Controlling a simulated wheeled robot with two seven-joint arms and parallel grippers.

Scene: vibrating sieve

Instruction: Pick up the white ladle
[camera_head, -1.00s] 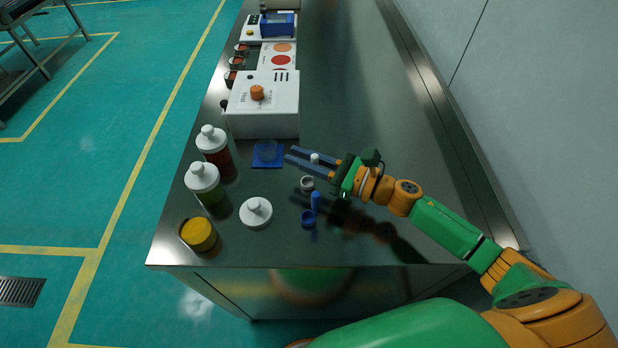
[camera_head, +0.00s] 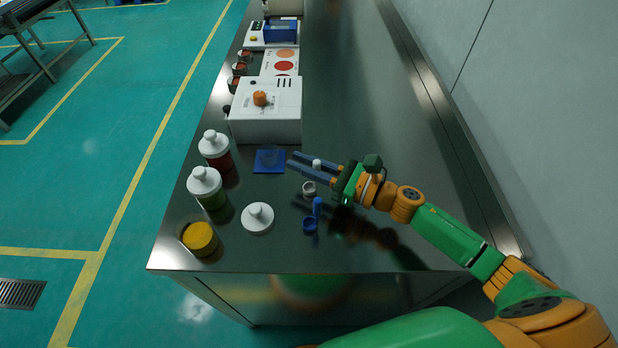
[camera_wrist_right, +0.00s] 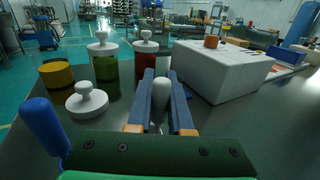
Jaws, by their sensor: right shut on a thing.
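The white ladle has a bowl (camera_head: 309,188) low over the steel table and an upright white handle (camera_head: 317,164). My right gripper (camera_head: 303,161) reaches in from the right, and its two long blue-grey fingers are closed on the handle. The ladle's bowl is hidden there. I cannot tell whether the bowl touches the table. My left gripper is not in view.
A blue ladle (camera_head: 310,223) and a white knobbed lid (camera_head: 257,217) are nearby. Left are a yellow jar (camera_head: 199,238), a green-filled bottle (camera_head: 207,188) and a red-filled bottle (camera_head: 215,151). A blue pad (camera_head: 269,160) and white box (camera_head: 265,112) lie beyond. The table's right side is clear.

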